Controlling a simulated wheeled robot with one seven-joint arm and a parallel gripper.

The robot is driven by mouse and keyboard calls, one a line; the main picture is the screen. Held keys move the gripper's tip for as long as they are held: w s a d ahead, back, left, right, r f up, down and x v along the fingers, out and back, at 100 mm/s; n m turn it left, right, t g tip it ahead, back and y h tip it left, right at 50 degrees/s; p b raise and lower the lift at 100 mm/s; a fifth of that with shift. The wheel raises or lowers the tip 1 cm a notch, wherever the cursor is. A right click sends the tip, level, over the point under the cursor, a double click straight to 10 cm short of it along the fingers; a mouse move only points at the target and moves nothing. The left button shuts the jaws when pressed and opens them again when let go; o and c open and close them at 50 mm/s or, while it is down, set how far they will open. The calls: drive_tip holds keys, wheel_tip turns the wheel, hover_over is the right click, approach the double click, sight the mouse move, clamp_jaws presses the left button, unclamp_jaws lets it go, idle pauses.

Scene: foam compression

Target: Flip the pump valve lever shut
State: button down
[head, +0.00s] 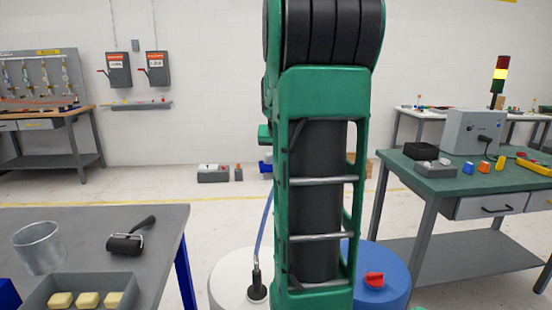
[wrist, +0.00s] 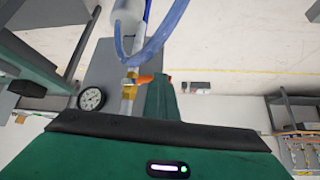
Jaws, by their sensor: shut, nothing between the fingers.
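In the wrist view, an orange lever (wrist: 144,79) sits beside a brass-coloured valve body (wrist: 128,84) on a pale pipe. A blue hose (wrist: 160,38) curves above the valve, next to a clear cylinder. My gripper (wrist: 160,82) is shut and empty; its green fingers reach up close beside the lever's right end. I cannot tell whether they touch it. In the head view, the valve and my gripper are not visible, and my green arm blocks the middle.
A round gauge (wrist: 91,98) is left of the valve. White (head: 228,278) and blue (head: 385,276) drums flank my arm. A green-topped bench (head: 440,182) is right.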

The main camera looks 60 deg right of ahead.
drive_tip(key=shift+r, duration=0.75)
drive_tip(key=a+f+v, duration=0.1)
drive_tip(key=v, duration=1.2)
drive_tip(key=shift+s+a+r, duration=0.25)
drive_tip(key=shift+r, duration=0.05)
drive_tip(key=s+a+f+n+g+y, duration=0.2)
drive_tip(key=s+a+f, duration=0.5)
drive_tip(key=a+f, duration=0.4)
drive_tip(key=s+a+f+n+g+y, duration=0.2)
drive_tip(key=s+a+f+n+y, duration=0.1)
drive_tip(key=s+a+f, duration=0.5)
drive_tip(key=a+f+y, duration=0.1)
drive_tip(key=a+f, duration=0.2)
drive_tip(key=a, duration=0.3)
drive_tip(key=shift+s+a+f+n+y, duration=0.2)
drive_tip(key=shift+a+f+n+y, duration=0.1)
drive_tip(key=shift+a+f+y, duration=0.1)
